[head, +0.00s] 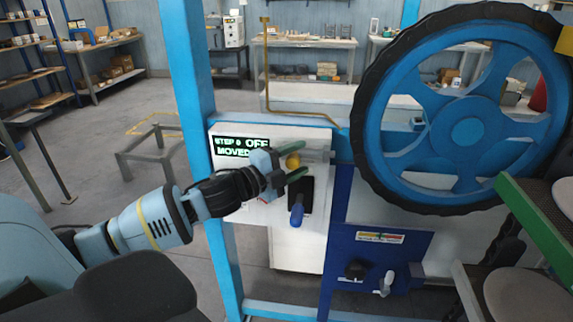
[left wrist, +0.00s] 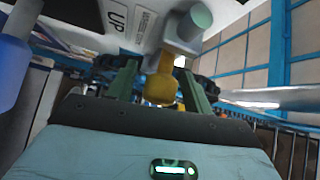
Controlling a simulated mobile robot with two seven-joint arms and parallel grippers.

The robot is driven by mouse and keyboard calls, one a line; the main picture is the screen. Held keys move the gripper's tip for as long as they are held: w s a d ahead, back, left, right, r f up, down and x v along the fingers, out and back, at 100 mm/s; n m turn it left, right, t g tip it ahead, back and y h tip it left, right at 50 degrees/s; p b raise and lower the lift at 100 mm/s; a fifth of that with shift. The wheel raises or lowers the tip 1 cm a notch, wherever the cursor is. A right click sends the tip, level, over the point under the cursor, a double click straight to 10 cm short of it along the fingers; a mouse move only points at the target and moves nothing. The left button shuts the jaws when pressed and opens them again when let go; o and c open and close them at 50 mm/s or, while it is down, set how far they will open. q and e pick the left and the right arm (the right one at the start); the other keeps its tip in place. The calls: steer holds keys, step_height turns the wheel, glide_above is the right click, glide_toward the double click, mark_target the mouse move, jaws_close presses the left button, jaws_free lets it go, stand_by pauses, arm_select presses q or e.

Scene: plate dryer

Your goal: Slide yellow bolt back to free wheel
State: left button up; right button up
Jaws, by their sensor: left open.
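The yellow bolt knob (head: 293,160) is on the front of a white control box, with a grey bolt bar (head: 318,156) running right from it toward the wheel. The big blue wheel (head: 467,121) with a black tyre stands to the right. My left gripper (head: 296,161) is open, with its green fingers above and below the knob. In the left wrist view the yellow knob (left wrist: 160,90) sits between the two green fingers (left wrist: 160,85); I cannot tell whether they touch it. The bolt's far end is hard to make out. My right gripper is out of view.
A blue-handled lever (head: 297,212) hangs just below the gripper. A blue panel (head: 400,246) with a knob and lever is lower right. A blue post (head: 190,90) stands left; a green rack edge (head: 540,225) is right.

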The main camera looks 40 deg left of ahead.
arm_select(q)
steer(key=v, duration=0.7)
steer(key=shift+s, duration=0.35)
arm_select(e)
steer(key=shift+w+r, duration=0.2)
arm_select(q)
steer(key=shift+a, duration=0.1)
steer(key=shift+f, duration=0.1)
